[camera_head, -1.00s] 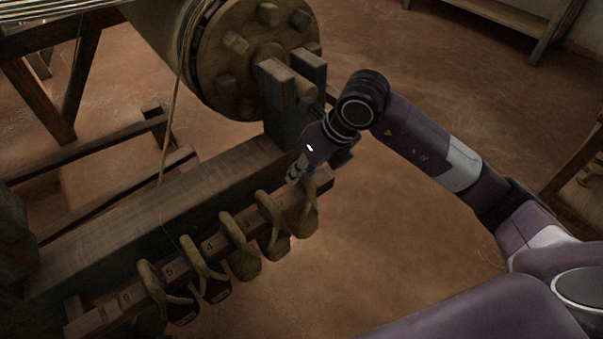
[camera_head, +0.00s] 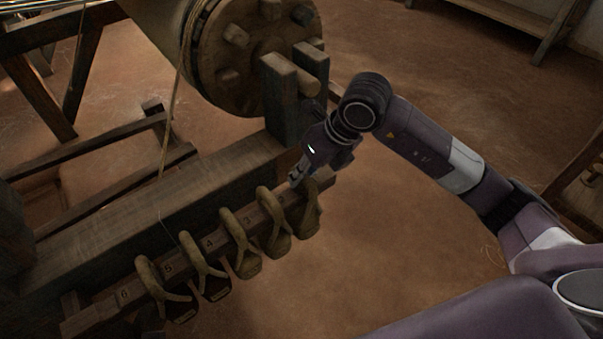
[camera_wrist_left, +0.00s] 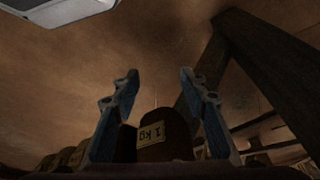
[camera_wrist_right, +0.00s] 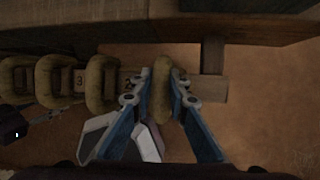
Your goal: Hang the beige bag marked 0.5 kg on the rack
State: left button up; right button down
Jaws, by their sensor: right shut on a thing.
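The rack (camera_head: 90,318) is a wooden bar with numbered places, and several tan bags hang along it by loops. My right gripper (camera_head: 299,181) is over the rack's right end. In the right wrist view, the gripper (camera_wrist_right: 154,84) is shut on the loop of the end bag (camera_wrist_right: 162,92), just right of the number 2. That bag (camera_head: 309,214) hangs at the rack in the head view; its weight mark is hidden. My left gripper (camera_wrist_left: 159,74) is open, with a dark bag marked 1 kg (camera_wrist_left: 164,128) visible beyond its fingers.
A thick wooden beam (camera_head: 150,215) runs behind the rack. The loom's roller with a pegged end disc (camera_head: 250,50) stands above it. Neighbouring bags (camera_wrist_right: 100,85) hang close on the left. The floor (camera_head: 400,240) in front and to the right is clear.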

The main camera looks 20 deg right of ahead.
dwell(0.5)
pick_arm(q)
jog(key=shift+r, duration=0.5)
pick_arm(e)
jog(key=shift+f, duration=0.1)
pick_arm(q)
jog(key=shift+s, duration=0.15)
jog(key=shift+r, duration=0.3)
pick_arm(e)
jog(key=shift+f, duration=0.1)
pick_arm(q)
jog(key=shift+s+r, duration=0.2)
